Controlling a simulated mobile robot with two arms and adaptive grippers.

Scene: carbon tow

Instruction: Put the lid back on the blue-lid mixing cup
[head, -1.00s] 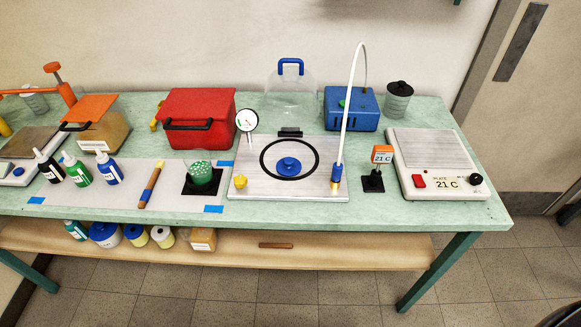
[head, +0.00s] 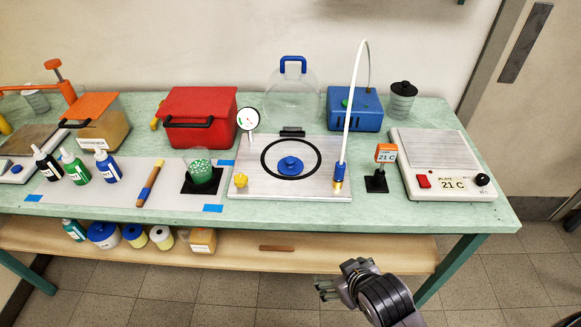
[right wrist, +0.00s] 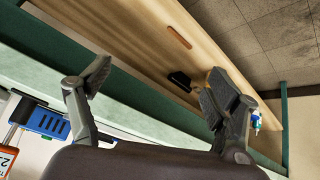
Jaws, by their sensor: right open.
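A round blue lid with a knob (head: 290,166) lies inside the black ring on the metal plate (head: 250,185). A clear cup with green contents (head: 202,174) stands on a black pad to its left, with no blue lid on it. I cannot tell for sure that this is the blue-lid cup. My right gripper (head: 326,289) is in front of the bench, low over the floor and near the lower shelf, empty. In the right wrist view its two fingers (right wrist: 160,97) are spread apart. My left gripper is out of view.
A clear dome (head: 291,95) stands behind the plate. Bottles (head: 76,168) and a red box (head: 199,115) are left. The lower shelf (head: 330,255) holds containers.

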